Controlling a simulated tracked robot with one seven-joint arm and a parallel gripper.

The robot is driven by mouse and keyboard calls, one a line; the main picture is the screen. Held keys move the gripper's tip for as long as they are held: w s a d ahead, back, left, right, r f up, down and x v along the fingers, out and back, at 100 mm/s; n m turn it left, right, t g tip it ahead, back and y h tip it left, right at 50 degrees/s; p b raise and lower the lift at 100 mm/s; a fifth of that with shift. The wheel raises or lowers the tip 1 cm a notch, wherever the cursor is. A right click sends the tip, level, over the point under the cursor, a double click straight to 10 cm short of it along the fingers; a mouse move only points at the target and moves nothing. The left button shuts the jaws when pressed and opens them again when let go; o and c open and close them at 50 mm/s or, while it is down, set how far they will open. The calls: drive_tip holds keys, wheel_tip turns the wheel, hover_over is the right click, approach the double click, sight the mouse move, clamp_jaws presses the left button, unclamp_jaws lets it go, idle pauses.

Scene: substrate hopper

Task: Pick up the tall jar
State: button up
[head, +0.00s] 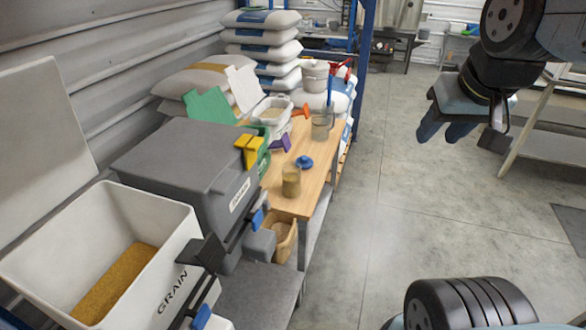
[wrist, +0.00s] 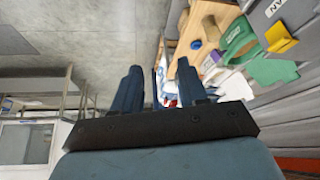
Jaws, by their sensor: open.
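A clear glass jar (head: 291,181) with tan contents stands upright and open near the front edge of the wooden table top (head: 285,205). A blue round lid (head: 304,162) lies just behind it. Farther back stands a clear jug-like vessel (head: 322,126) with a blue tool in it. I cannot tell for certain which is the tall jar; the glass jar seems likelier. My gripper (head: 444,132) is open and empty, in the air over the floor, well right of the table. Its two blue fingers show in the wrist view (wrist: 159,75).
A white grain bin (head: 185,243) and a grey lidded bin (head: 180,165) stand left of the table. Funnels, a white tub (head: 271,109) and stacked sacks (head: 262,38) crowd the table's far side. Open concrete floor (head: 400,210) lies between table and gripper.

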drive_tip(key=shift+w, duration=0.3)
